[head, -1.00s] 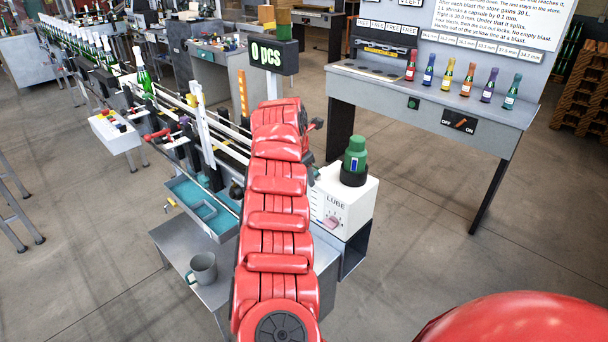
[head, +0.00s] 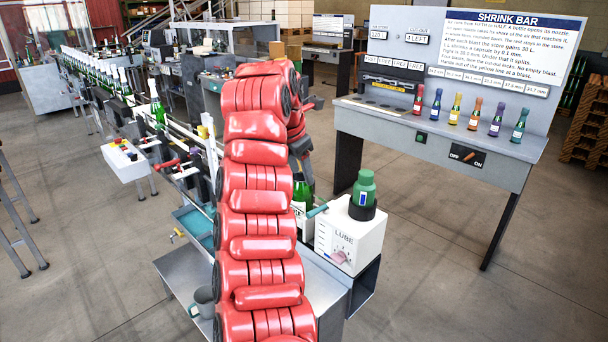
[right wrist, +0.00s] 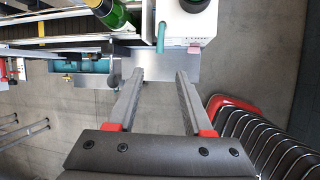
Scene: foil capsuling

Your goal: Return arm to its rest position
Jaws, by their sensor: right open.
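My red right arm (head: 260,190) rises through the middle of the head view. Its dark gripper (head: 302,150) shows only partly beside the arm's upper end, above a green bottle (head: 301,190) on the grey stand. In the right wrist view my right gripper (right wrist: 159,74) is open, with nothing between its two parallel fingers. The fingers point toward the stand's edge. The green bottle (right wrist: 116,16) is at the top of that view, apart from the fingers. My left gripper is not in view.
The white LUBE box (head: 347,238) with a green-capped container stands right of the arm. A grey mug (head: 205,302) is at lower left. The bottle line runs back left. The shrink bar bench (head: 440,125) with several small bottles is at right. Open floor lies between.

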